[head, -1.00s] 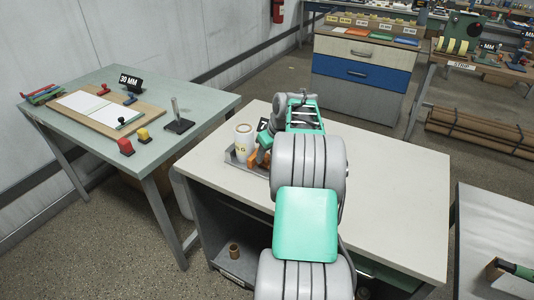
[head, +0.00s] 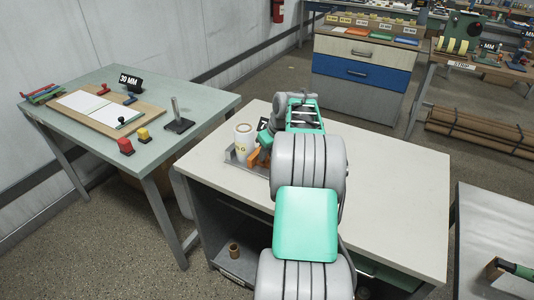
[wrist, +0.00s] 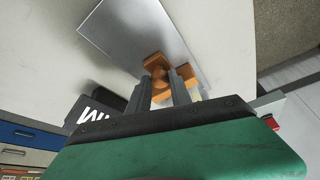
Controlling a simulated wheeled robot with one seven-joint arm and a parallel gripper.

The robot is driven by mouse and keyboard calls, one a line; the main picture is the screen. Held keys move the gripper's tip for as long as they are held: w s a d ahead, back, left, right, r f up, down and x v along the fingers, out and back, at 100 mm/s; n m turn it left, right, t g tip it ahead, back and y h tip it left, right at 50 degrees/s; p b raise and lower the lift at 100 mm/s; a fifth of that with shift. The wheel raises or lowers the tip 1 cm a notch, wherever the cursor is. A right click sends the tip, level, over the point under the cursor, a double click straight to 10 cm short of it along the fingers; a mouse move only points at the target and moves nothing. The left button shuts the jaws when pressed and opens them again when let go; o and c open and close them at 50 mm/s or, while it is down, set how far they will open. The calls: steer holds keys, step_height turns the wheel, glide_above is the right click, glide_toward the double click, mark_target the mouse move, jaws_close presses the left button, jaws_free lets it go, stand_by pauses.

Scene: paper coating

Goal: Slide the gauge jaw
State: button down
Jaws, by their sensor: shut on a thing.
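The orange gauge jaw (wrist: 157,63) shows in the wrist view on a grey metal plate (wrist: 130,28). My gripper (wrist: 163,76) has its two dark fingers closed around the orange piece between them. More orange lies beside the right finger. In the head view the orange part (head: 254,158) shows at the left of my arm, next to a white roll (head: 243,137). My arm hides most of the gauge and the fingers there.
A black sign with white letters (wrist: 90,112) stands close to the left of my gripper. The white table top (head: 390,185) is clear to the right of my arm. A green table (head: 80,84) with a board and blocks stands at left.

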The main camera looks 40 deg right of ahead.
steer(key=shift+s, duration=0.1)
stand_by(0.7)
steer(key=s, duration=0.1)
steer(key=s+d, duration=0.1)
steer(key=s, duration=0.1)
steer(key=s+b, duration=0.1)
steer(key=shift+s+d, duration=0.4)
steer(key=c, duration=1.2)
jaws_free()
steer(key=shift+s+d, duration=0.1)
steer(key=shift+o, duration=0.2)
steer(key=shift+r, duration=0.1)
steer(key=v, duration=0.7)
steer(key=shift+s+r, duration=0.2)
steer(key=shift+r, duration=0.1)
